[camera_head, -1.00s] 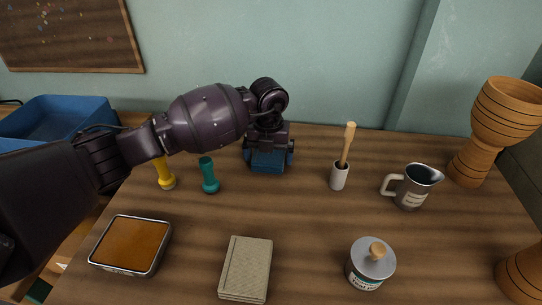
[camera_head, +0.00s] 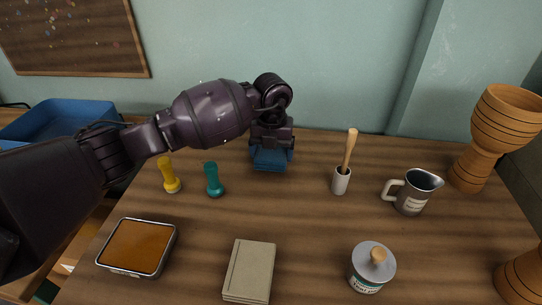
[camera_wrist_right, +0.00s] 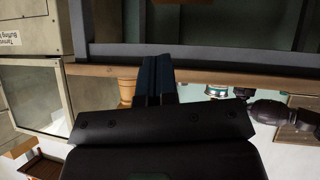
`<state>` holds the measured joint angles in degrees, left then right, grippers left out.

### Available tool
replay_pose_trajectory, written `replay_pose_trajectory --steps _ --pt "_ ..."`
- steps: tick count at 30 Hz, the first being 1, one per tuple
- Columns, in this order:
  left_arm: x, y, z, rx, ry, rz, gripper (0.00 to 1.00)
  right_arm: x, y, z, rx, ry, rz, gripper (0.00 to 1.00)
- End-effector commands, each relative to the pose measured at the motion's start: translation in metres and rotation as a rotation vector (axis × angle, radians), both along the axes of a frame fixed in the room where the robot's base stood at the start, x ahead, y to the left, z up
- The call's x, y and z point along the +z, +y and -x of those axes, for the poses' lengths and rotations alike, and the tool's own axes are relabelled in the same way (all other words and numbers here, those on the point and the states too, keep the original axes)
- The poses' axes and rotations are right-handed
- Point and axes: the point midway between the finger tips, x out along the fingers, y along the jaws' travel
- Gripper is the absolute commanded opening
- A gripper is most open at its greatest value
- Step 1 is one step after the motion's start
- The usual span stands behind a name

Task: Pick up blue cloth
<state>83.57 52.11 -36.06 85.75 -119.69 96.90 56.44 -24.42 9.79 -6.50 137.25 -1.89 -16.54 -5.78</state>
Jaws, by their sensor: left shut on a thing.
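The blue cloth (camera_head: 270,161) is at the back of the wooden table, a small folded-looking patch partly hidden by my gripper. My left gripper (camera_head: 271,148) reaches down over it from the left and is shut on it. The cloth looks to be at table level; I cannot tell whether it is clear of the table. My right gripper shows only in the right wrist view (camera_wrist_right: 156,80), its two dark fingers side by side with nothing visible between them.
Yellow (camera_head: 169,175) and teal (camera_head: 213,180) handled pieces stand left of the cloth. A cup with a wooden stick (camera_head: 341,180), a metal jug (camera_head: 411,192) and goblet drums (camera_head: 482,140) stand to the right. A tray (camera_head: 138,247), a book (camera_head: 249,271) and a lidded tin (camera_head: 371,267) are in front.

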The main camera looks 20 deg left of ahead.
Motion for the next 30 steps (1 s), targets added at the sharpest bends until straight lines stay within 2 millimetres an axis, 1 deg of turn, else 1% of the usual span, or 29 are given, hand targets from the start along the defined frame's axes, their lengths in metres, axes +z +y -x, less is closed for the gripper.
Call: replay_pose_trajectory --steps 1,6,12,15,18,21,25,30 --pt "0.024 0.000 -0.002 0.001 -0.017 0.000 0.61 0.004 0.001 -0.002 0.008 0.004 0.006 0.00" --pt "0.071 0.000 -0.002 0.001 -0.020 -0.002 0.61 0.010 0.001 -0.003 0.010 0.036 0.021 0.00" --pt "0.121 0.000 -0.002 0.000 -0.018 0.000 0.61 0.012 -0.002 0.002 -0.019 0.055 0.002 0.00" --pt "0.139 0.000 -0.001 0.000 -0.014 -0.001 0.61 0.012 -0.004 0.004 -0.030 0.062 -0.007 0.00" --pt "0.155 0.000 -0.001 0.000 -0.011 0.000 0.61 0.012 -0.005 0.007 -0.041 0.071 -0.015 0.00" --pt "0.166 0.000 -0.001 0.000 -0.009 -0.001 0.61 0.011 -0.006 0.008 -0.048 0.077 -0.020 0.00" --pt "0.173 0.000 -0.001 0.000 -0.005 0.000 0.61 0.011 -0.006 0.009 -0.054 0.080 -0.026 0.00" --pt "0.174 0.000 0.000 -0.001 -0.001 0.000 0.61 0.011 -0.007 0.009 -0.056 0.082 -0.028 0.00"
